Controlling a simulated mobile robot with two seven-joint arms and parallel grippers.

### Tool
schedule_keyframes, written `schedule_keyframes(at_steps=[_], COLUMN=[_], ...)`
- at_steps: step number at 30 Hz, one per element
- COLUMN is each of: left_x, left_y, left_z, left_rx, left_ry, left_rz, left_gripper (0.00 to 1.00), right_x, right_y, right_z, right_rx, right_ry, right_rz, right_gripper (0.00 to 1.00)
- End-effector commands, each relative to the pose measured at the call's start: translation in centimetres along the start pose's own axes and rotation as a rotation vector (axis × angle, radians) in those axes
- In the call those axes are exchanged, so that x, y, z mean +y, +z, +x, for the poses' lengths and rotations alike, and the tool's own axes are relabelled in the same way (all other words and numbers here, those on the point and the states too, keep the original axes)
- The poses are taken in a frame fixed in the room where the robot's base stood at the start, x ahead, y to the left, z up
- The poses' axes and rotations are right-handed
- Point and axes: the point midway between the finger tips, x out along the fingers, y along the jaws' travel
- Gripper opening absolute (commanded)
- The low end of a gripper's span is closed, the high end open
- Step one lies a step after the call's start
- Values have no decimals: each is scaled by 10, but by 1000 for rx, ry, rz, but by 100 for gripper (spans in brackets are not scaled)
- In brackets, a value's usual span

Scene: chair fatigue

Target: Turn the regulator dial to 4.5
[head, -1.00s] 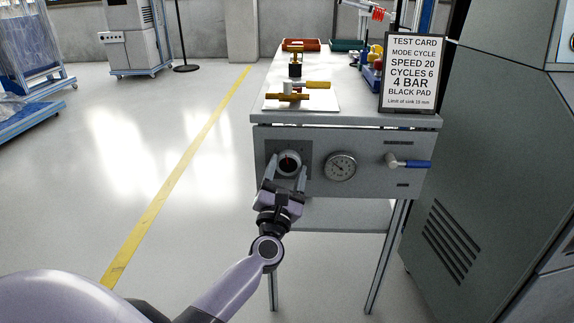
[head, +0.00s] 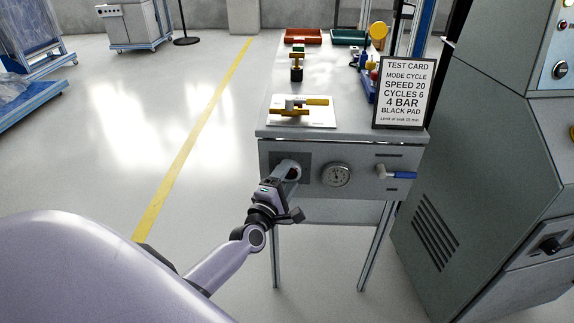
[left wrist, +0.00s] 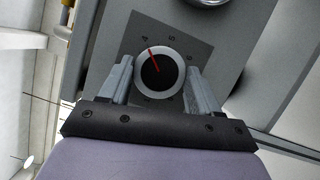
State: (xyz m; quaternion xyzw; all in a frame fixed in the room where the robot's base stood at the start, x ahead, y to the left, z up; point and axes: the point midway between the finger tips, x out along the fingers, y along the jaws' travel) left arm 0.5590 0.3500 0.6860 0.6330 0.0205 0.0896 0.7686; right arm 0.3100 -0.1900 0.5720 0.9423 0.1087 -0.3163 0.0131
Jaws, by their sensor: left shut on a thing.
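The regulator dial (left wrist: 160,72) is a round dark knob with a light rim and a red pointer line, on a dark square plate on the bench's front panel. My left gripper (left wrist: 161,82) is shut on the dial, with a finger on each side. In the head view the left gripper (head: 285,170) hides most of the dial. My right gripper is not in view.
A lever with a blue handle (head: 403,175) is at the panel's right. The test card (head: 403,92) stands on the bench top, near a white plate (head: 318,118) with brass fittings. A grey cabinet (head: 455,180) stands close on the right.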

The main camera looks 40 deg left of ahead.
Motion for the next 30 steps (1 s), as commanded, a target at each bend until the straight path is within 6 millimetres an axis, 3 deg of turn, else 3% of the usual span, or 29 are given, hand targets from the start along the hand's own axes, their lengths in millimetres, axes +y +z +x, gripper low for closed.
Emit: schedule_keyframes(at_steps=[1, 3, 14, 30], left_x=[7, 7, 5, 1], left_y=[2, 2, 2, 1], left_z=[0, 0, 0, 0], left_rx=[1, 2, 0, 0], left_ry=[-20, -42, -129, -161], left_rz=[37, 92, 304, 383], left_gripper=[32, 32, 32, 32], right_x=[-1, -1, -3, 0], right_y=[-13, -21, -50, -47], right_z=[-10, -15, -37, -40], right_rx=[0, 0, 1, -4], right_ry=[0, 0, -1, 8], right_rz=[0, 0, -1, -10], right_gripper=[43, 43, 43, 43])
